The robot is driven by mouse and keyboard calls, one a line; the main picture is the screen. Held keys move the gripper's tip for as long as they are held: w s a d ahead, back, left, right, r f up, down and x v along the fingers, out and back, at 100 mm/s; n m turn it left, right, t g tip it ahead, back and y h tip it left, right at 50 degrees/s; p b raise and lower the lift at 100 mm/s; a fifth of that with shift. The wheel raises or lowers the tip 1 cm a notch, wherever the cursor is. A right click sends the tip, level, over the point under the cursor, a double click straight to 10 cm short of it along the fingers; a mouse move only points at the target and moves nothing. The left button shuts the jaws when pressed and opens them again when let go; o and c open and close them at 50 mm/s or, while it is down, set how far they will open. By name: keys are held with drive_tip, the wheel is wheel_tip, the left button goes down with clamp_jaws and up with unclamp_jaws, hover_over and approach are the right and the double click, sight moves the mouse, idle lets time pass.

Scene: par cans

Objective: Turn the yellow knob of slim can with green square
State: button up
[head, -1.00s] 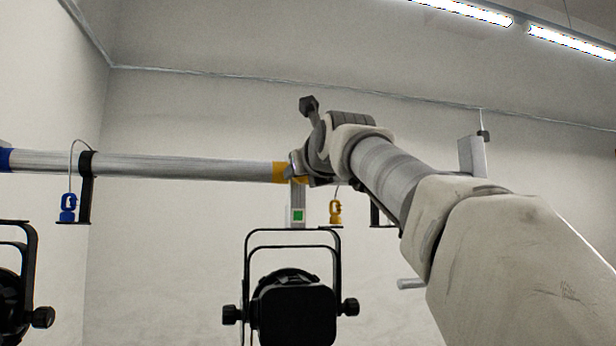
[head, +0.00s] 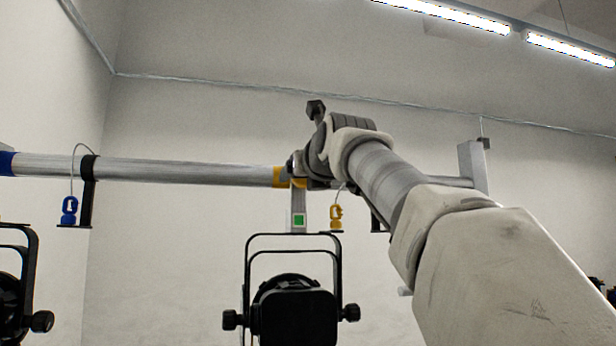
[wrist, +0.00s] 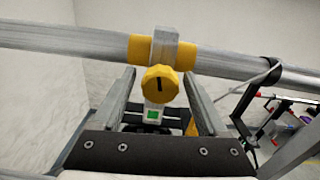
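The slim can (head: 294,312) hangs from the horizontal pipe by a grey clamp carrying a green square (head: 299,220). The green square also shows in the wrist view (wrist: 153,115). The yellow knob (wrist: 160,84) sits on the front of that clamp, with a dark slot across its face. In the wrist view my gripper (wrist: 160,80) is open, with one finger on each side of the knob and visible gaps between them. In the head view my wrist hides the knob and the gripper's fingers. Yellow bands (wrist: 139,49) wrap the pipe beside the clamp.
The grey pipe (head: 180,170) runs across the space. A blue safety hook (head: 69,210) hangs at left and a yellow one (head: 336,217) beside the clamp. Another black can (head: 14,290) hangs at far left. A cable (wrist: 250,84) loops right of my gripper.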

idle(0.3)
drive_tip(key=b+v, duration=1.1)
drive_tip(key=v, duration=0.6)
drive_tip(key=shift+s, duration=0.25)
drive_tip(key=shift+d+r, duration=0.1)
